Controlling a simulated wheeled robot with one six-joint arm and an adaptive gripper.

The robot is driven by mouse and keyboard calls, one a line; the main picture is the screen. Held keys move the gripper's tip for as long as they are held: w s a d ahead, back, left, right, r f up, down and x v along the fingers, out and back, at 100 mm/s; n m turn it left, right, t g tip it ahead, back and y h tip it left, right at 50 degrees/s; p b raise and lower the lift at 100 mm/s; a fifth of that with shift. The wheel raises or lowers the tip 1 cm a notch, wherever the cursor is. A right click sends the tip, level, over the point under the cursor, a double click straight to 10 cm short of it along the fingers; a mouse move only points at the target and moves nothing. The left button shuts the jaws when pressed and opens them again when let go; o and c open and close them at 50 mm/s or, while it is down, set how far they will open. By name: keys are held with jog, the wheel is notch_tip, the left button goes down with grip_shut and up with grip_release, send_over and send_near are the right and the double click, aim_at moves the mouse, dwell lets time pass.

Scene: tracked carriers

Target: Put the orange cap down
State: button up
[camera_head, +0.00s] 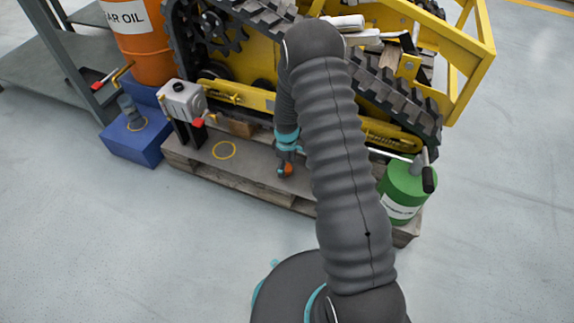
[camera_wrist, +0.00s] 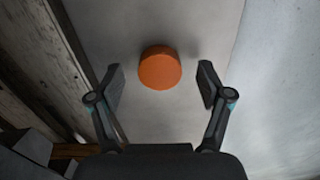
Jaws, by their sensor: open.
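The orange cap (camera_wrist: 160,68) is a short round disc in the wrist view. It rests on a flat grey board (camera_wrist: 215,25) and lies between and just beyond my gripper's fingertips. My gripper (camera_wrist: 160,80) is open, with a gap between each finger and the cap. In the head view the cap (camera_head: 286,169) shows as a small orange spot on the grey board (camera_head: 250,165) below my gripper (camera_head: 287,158). My arm hides part of the board to the right.
A yellow tracked carrier (camera_head: 235,95) stands behind the board. A green drum (camera_head: 405,185) stands right. A blue block (camera_head: 135,143) is far left. Open floor lies in front.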

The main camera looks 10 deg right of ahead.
jog(key=shift+r, duration=0.1)
notch_tip(320, 180, up, 12)
jog(key=p, duration=0.1)
notch_tip(320, 180, up, 13)
jog(key=m+t, duration=0.1)
jog(key=m, duration=0.1)
send_over(287, 168)
jog(key=s, duration=0.3)
jog(key=s+r+m+t, duration=0.2)
jog(key=s+r, duration=0.5)
jog(key=r, duration=0.3)
jog(key=s+r+m+t, duration=0.1)
jog(key=s+r+m, duration=0.1)
jog(key=s, duration=0.4)
jog(key=s+r+m, duration=0.2)
jog(key=s+r, duration=0.3)
jog(key=s, duration=0.2)
jog(key=s+r+m+t, duration=0.1)
jog(key=s+r+m, duration=0.1)
jog(key=s, duration=0.5)
jog(key=shift+s+a+r+t, duration=0.2)
jog(key=shift+a+r+t, duration=0.15)
jog(key=shift+r, duration=0.4)
